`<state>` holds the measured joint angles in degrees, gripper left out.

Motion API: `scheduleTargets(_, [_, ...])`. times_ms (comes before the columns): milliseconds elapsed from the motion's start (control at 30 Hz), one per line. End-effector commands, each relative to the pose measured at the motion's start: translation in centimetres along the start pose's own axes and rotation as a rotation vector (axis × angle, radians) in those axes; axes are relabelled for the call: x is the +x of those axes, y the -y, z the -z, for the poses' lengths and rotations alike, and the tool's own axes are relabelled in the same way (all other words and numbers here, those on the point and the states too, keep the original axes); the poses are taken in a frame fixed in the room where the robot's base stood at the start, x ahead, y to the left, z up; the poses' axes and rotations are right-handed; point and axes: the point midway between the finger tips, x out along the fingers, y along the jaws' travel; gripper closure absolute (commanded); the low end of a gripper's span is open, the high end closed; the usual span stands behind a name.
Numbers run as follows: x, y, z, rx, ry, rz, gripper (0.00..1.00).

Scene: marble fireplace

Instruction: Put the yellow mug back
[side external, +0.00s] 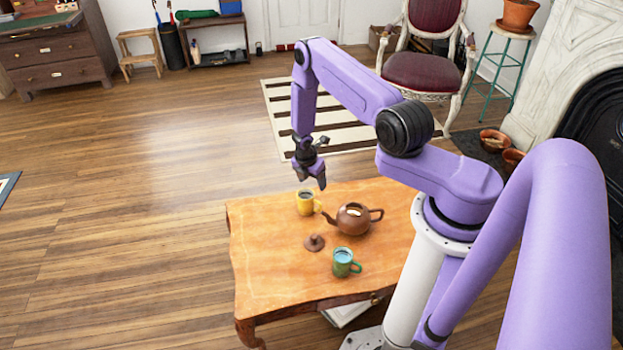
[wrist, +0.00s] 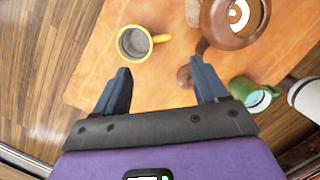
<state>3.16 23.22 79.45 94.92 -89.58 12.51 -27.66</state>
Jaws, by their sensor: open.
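The yellow mug (side external: 305,202) stands upright near the far left part of the wooden table (side external: 268,270), its handle toward the right. It also shows in the wrist view (wrist: 134,43), beyond my fingertips, with its grey inside visible from above. My gripper (side external: 311,180) hangs above the table's far edge, close to the mug in the side view. Its two fingers (wrist: 160,75) are spread apart with nothing between them. The mug is apart from the fingers.
A brown teapot (side external: 352,218) stands right of the mug, its spout pointing toward it. Its loose lid (side external: 314,243) lies in front. A green mug (side external: 344,263) stands nearer the front. The table's left part is bare.

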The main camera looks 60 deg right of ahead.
Motion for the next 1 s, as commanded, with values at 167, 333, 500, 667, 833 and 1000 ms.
scheduleTargets(167, [-1.2,-0.4,0.0,0.003,0.007,-0.005,0.28])
scheduleTargets(333, [-4.9,-3.0,0.2,0.040,0.052,-0.040,0.28])
scheduleTargets(500, [-11.2,-6.0,1.8,0.113,0.102,-0.098,0.28])
scheduleTargets(667, [-17.1,-7.1,4.1,0.188,0.122,-0.151,0.28])
scheduleTargets(833, [-23.1,-6.5,7.1,0.264,0.115,-0.199,0.28])
scheduleTargets(1000, [-28.5,-4.1,10.3,0.334,0.081,-0.232,0.28])
